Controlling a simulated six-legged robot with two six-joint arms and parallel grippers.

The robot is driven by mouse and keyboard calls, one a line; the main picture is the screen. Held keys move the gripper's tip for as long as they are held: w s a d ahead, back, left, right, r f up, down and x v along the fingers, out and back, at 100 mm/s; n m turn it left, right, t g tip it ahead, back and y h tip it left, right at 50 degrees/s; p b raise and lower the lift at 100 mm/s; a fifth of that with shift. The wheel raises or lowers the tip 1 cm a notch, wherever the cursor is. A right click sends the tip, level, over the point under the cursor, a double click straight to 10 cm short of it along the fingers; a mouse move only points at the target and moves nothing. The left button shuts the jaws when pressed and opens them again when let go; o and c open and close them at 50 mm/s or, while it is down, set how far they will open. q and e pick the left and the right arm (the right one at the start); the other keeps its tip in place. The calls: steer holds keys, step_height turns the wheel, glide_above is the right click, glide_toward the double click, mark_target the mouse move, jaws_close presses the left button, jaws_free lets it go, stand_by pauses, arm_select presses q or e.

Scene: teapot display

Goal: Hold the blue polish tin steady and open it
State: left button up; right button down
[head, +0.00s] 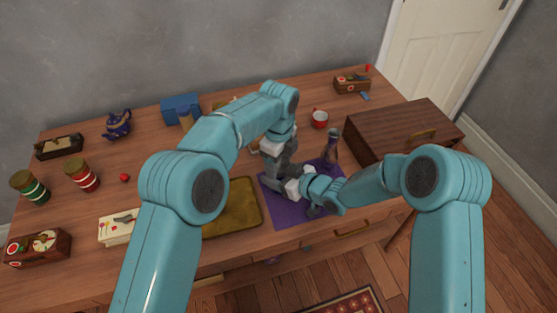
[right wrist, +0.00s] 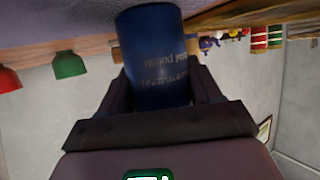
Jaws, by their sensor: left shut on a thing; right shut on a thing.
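The blue polish tin (right wrist: 158,60) fills the middle of the right wrist view, its lettering upside down there. My right gripper (right wrist: 157,88) is shut on it, with one dark finger on each side. In the head view my left gripper (head: 282,176) reaches down from above over the purple mat (head: 285,212) and is closed close to the right gripper. The two grippers meet over the mat and hide the tin in the head view. The left gripper's contact with the tin and the tin's lid cannot be made out.
A dark bottle (head: 332,148) stands close behind my right forearm. A red mug (head: 320,119) and a wooden chest (head: 400,135) are farther back and right. An olive tray (head: 235,208) lies left of the mat. A blue teapot (head: 116,124) stands far left.

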arm_select(q)
steer(key=o, duration=1.2)
step_height(320, 180, up, 4)
steer(key=shift+r, duration=0.25)
steer(key=shift+c, duration=0.6)
step_height(320, 180, up, 3)
steer(key=m, duration=0.3)
steer(key=shift+r, duration=0.1)
steer(key=shift+m, duration=0.3)
step_height(320, 180, down, 8)
steer(key=shift+r, duration=0.1)
steer(key=c, duration=1.1)
steer(key=n, duration=0.3)
